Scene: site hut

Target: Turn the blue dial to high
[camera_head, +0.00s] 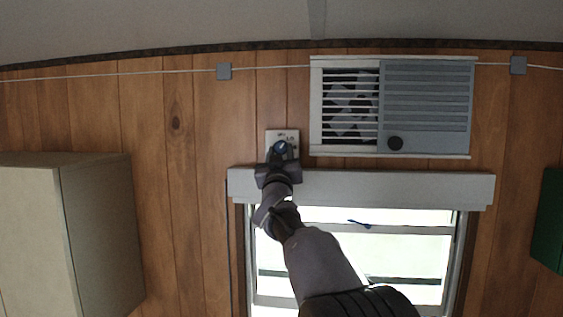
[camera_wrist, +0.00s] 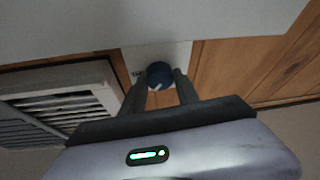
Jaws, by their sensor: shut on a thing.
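The blue dial (camera_head: 280,147) sits on a small pale wall plate (camera_head: 292,135) on the wood-panelled wall, left of the air-conditioner and above the window. Small markings show on the plate, too small to read fully. In the wrist view the dial (camera_wrist: 160,75) is between the two fingertips of my gripper (camera_wrist: 159,82), with a light pointer line on its face. My gripper (camera_head: 279,160) is shut on the dial from below. The gripper hides the lower part of the plate in the head view.
A pale box-like ledge (camera_head: 400,188) juts out over the window below. A beige cabinet (camera_head: 95,235) stands at left, a green one (camera_head: 551,220) at right.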

